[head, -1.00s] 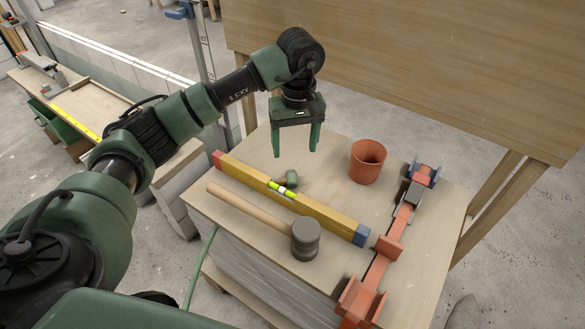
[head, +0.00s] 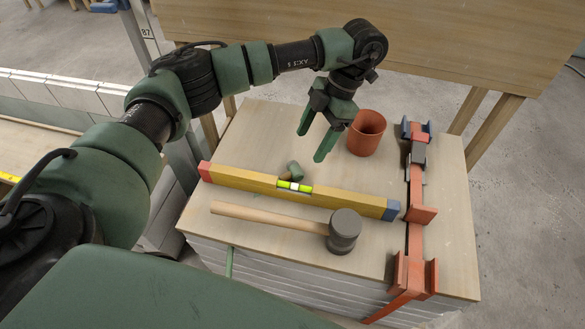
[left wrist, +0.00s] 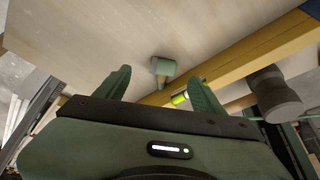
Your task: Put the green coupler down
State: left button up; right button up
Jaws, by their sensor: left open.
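The green coupler (head: 295,170) lies on the wooden worktop (head: 254,139), just behind the yellow spirit level; part of it is hidden by the level. In the left wrist view the coupler (left wrist: 163,69) shows beyond the fingertips, apart from them. My left gripper (head: 312,146) is open and empty, above the worktop, behind and slightly right of the coupler in the head view. My right gripper is not in view.
The yellow level (head: 345,199) lies across the worktop, with a mallet (head: 343,231) in front. An orange cup (head: 366,133) stands close to the right of my left gripper. A red clamp (head: 415,195) lies along the right side. The back left is clear.

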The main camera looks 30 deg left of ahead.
aim_at(299, 166)
pick_arm(q)
jog(key=x, duration=0.5)
jog(key=b+x, duration=0.1)
jog(key=x, duration=0.1)
jog(key=shift+s+f, duration=0.25)
jog(key=shift+s, duration=0.2)
grip_shut()
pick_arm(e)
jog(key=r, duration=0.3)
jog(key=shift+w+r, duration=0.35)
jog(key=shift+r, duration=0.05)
pick_arm(q)
jog(key=shift+r, duration=0.1)
